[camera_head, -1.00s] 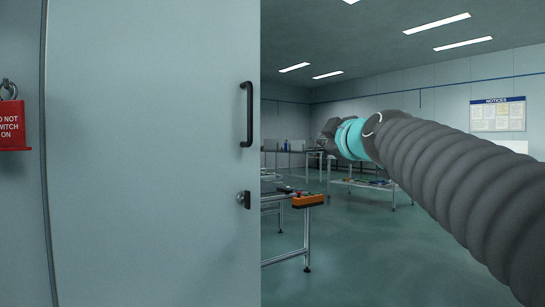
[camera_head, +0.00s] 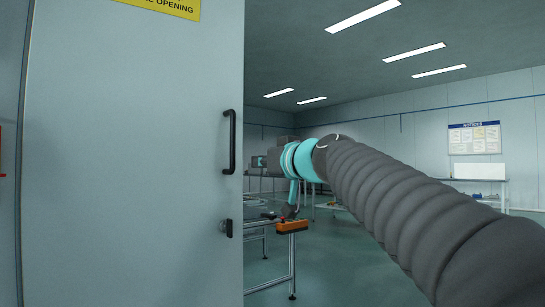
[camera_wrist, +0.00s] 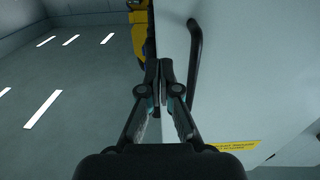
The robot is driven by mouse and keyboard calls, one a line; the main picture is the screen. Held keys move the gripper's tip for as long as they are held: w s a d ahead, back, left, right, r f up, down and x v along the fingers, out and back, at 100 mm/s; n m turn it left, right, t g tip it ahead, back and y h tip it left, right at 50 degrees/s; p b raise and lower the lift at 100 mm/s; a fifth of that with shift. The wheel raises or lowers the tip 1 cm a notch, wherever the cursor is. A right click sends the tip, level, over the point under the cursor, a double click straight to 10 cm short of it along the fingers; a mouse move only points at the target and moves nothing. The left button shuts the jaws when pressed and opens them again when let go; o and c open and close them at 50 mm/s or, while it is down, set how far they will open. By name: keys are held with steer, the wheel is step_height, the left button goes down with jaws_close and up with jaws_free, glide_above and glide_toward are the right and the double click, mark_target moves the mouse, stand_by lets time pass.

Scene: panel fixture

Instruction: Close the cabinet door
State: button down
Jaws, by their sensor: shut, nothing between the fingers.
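The cabinet door (camera_head: 130,170) is a pale grey panel filling the left of the head view, with its free edge at the right. It carries a black bar handle (camera_head: 231,142) and a small dark latch (camera_head: 226,228) below. The cabinet's inside is not visible, so I cannot tell how far the door stands open. In the wrist view my gripper (camera_wrist: 158,72) is shut and empty, its fingertips over the edge of the door (camera_wrist: 255,80), beside the handle (camera_wrist: 194,55). I cannot tell whether they touch.
A metal-framed table with an orange box (camera_head: 292,227) stands just beyond the door's free edge. A notice board (camera_head: 474,138) hangs on the far wall. Open floor (camera_head: 350,265) lies right of the table. A yellow object (camera_wrist: 139,32) is near the fingertips.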

mark_target(242, 162)
steer(key=p+x, duration=0.1)
steer(key=x, duration=0.5)
steer(key=shift+w+a+p, duration=0.25)
steer(key=shift+p, duration=0.15)
